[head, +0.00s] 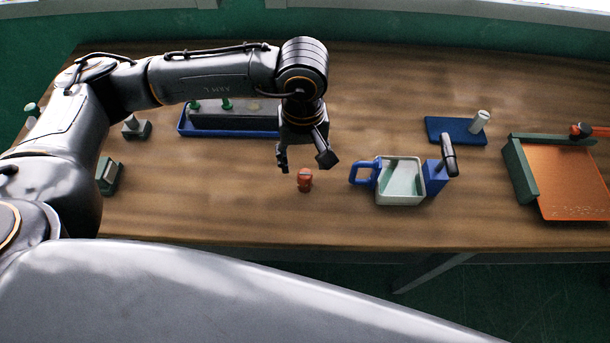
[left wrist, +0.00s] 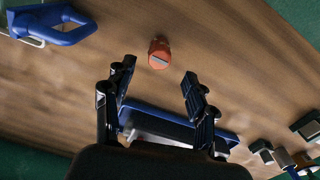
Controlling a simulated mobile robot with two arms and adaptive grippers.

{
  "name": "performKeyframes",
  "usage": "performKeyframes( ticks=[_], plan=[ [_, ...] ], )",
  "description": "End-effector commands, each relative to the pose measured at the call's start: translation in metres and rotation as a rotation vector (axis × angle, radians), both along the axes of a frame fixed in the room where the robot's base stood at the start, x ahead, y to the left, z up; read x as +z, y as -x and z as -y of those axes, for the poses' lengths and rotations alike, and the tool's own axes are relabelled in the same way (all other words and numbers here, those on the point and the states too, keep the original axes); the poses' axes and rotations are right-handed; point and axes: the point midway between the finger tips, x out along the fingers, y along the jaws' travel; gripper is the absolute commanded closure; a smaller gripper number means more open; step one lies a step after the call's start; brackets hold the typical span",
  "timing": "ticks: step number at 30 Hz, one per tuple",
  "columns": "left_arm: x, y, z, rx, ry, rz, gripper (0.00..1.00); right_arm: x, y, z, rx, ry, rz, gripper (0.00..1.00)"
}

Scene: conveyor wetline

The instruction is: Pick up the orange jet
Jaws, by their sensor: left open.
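The orange jet (head: 305,180) is a small orange-red piece on the wooden table, near its front edge. It also shows in the left wrist view (left wrist: 159,54), beyond the fingertips and roughly between their lines. My left gripper (head: 303,162) is open and empty. It hangs above the table, just behind and above the jet in the head view, and is apart from it. In the left wrist view its two fingers (left wrist: 160,85) are spread wide. My right gripper is not in view.
A blue-handled pale tray (head: 400,199) with a blue post stands right of the jet. A blue rack (head: 230,134) with green-topped pieces is behind left. A blue block (head: 447,131) with a white cylinder and an orange board (head: 565,190) lie further right. Table between is clear.

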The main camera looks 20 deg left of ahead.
Motion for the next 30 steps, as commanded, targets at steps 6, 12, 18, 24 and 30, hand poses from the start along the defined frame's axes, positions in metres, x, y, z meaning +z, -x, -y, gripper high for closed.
performKeyframes(
  ticks=[6,12,18,24,30],
  plan=[
    [-0.018,0.001,0.001,-0.001,0.001,-0.002,0.44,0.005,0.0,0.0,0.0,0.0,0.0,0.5],
    [-0.041,0.006,0.004,0.0,0.0,-0.005,0.44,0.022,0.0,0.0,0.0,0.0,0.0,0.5],
    [-0.066,0.006,0.005,-0.001,0.003,-0.002,0.44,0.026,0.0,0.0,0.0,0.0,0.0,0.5],
    [-0.069,0.005,0.005,-0.002,0.004,-0.001,0.44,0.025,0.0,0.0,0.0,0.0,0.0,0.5],
    [-0.069,0.006,0.005,-0.001,0.004,-0.001,0.72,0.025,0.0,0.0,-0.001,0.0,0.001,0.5]
  ],
)
